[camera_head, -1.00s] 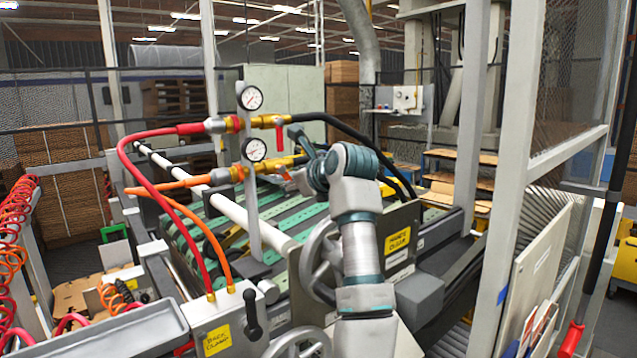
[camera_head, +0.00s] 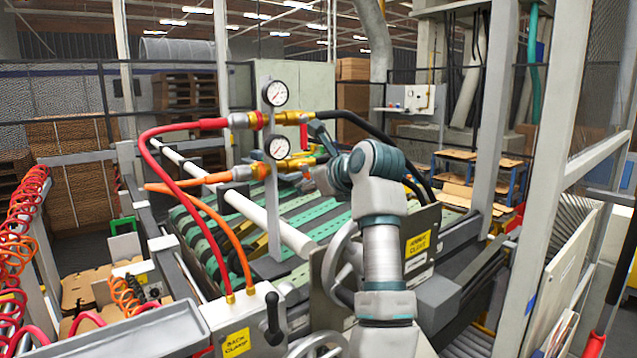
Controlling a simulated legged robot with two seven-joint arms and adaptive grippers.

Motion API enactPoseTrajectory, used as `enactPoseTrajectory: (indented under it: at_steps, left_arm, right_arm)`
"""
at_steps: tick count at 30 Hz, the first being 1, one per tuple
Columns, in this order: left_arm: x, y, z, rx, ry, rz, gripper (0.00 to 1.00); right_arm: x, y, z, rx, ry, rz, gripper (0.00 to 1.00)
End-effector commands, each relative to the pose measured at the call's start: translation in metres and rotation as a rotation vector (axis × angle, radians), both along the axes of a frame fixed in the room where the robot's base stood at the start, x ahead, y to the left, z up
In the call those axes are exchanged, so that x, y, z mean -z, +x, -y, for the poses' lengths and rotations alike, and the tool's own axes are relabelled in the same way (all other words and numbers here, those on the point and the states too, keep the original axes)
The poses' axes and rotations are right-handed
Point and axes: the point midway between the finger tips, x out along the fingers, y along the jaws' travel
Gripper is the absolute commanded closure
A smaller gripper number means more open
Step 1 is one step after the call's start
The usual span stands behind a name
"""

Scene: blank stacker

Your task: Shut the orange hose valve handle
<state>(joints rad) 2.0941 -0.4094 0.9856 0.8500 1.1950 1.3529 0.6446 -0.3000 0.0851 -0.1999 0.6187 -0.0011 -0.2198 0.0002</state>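The orange hose (camera_head: 236,245) rises from the front box and a short orange length meets the lower valve (camera_head: 290,164), a brass fitting beside the lower gauge (camera_head: 278,147). The orange hose valve's handle is mostly hidden by my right arm. The red hose (camera_head: 160,165) meets the upper valve (camera_head: 289,117), whose red handle (camera_head: 304,136) hangs down. My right arm comes up from the bottom centre, and my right gripper (camera_head: 318,132) is close to the valves on their right. Its fingers are too small and covered to show whether they grip or touch anything. My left gripper is out of view.
A grey post carries both gauges. A handwheel (camera_head: 343,262) and a dark panel with a yellow label (camera_head: 418,243) flank my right arm. A black lever (camera_head: 272,318) stands on the front box. A black hose (camera_head: 365,125) runs behind my gripper.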

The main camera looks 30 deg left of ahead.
Motion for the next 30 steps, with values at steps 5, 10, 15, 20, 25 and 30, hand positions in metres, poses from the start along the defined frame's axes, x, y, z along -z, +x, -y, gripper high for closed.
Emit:
enactPoseTrajectory:
  at_steps: [5,10,15,20,25,30]
  left_arm:
    - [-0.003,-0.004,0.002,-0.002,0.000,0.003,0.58]
    - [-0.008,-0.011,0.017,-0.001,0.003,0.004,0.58]
    - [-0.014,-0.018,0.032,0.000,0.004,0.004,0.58]
    - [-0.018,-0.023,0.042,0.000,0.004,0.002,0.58]
    - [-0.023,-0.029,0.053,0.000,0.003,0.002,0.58]
    - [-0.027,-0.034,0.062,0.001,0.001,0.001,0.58]
  right_arm:
    - [0.004,0.000,-0.004,0.002,-0.001,0.000,1.00]
    - [0.009,-0.001,-0.004,0.003,0.002,0.000,1.00]
    - [0.013,-0.002,-0.004,0.002,0.005,-0.001,1.00]
    - [0.016,-0.003,-0.004,0.002,0.005,-0.002,1.00]
    - [0.019,-0.003,-0.004,0.002,0.006,-0.003,1.00]
    - [0.021,-0.004,-0.005,0.003,0.004,-0.004,1.00]
